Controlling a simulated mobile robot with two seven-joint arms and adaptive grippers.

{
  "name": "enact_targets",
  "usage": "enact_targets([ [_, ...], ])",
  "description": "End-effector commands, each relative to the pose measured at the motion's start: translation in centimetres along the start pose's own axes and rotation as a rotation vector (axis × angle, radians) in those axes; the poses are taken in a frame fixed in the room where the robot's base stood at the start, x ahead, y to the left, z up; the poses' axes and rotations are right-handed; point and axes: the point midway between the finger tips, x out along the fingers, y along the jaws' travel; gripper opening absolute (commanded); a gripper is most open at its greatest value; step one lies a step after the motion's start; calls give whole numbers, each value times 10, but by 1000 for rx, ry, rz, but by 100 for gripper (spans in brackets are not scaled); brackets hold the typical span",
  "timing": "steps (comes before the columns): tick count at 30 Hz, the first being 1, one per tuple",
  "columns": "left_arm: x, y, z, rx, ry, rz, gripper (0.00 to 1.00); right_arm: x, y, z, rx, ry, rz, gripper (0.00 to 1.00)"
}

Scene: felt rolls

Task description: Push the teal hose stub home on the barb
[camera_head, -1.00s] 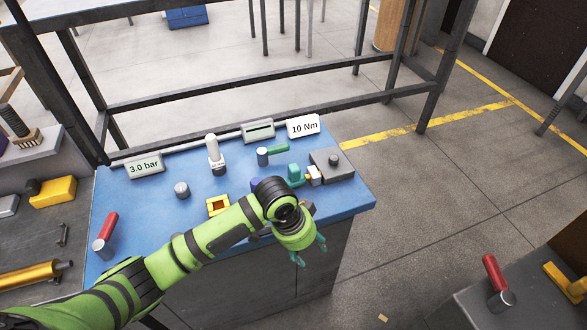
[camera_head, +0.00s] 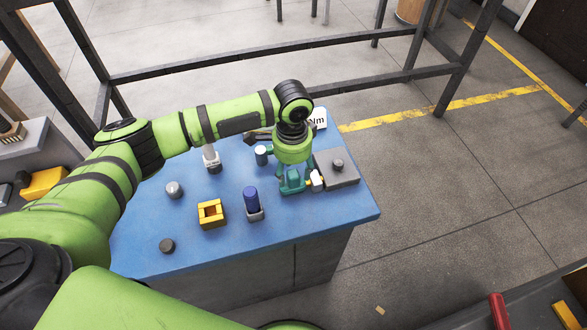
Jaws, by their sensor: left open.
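The teal hose stub (camera_head: 293,182) sits near the right end of the blue-topped bench. A small white and yellow fitting (camera_head: 316,181) lies just to its right, beside the grey block (camera_head: 338,168) with a dark knob on top. The barb itself is hard to make out at this size. My left gripper (camera_head: 293,176) points down over the stub, with its teal fingers open around or just above it. The similar colours hide whether the fingers touch it. My right gripper is not in view.
The bench's front right is clear.

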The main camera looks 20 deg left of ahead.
Motion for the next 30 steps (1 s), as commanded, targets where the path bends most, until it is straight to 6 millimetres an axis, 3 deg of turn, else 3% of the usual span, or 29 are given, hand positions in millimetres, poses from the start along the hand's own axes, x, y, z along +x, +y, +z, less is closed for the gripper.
enact_targets([
  [1,6,0,0,0,-2,2,57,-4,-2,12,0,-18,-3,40],
  [4,16,0,0,-1,0,0,57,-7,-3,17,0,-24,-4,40],
  [11,24,0,0,0,1,-1,57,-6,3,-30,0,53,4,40],
  [14,24,0,0,0,1,-1,57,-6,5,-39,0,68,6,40],
  [15,24,0,0,0,1,-1,53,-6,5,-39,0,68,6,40],
  [19,23,0,0,0,1,-1,1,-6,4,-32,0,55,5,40],
  [26,23,0,0,0,0,-2,0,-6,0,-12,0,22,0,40],
  [30,24,0,-15,1,3,-2,0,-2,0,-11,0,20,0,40],
])
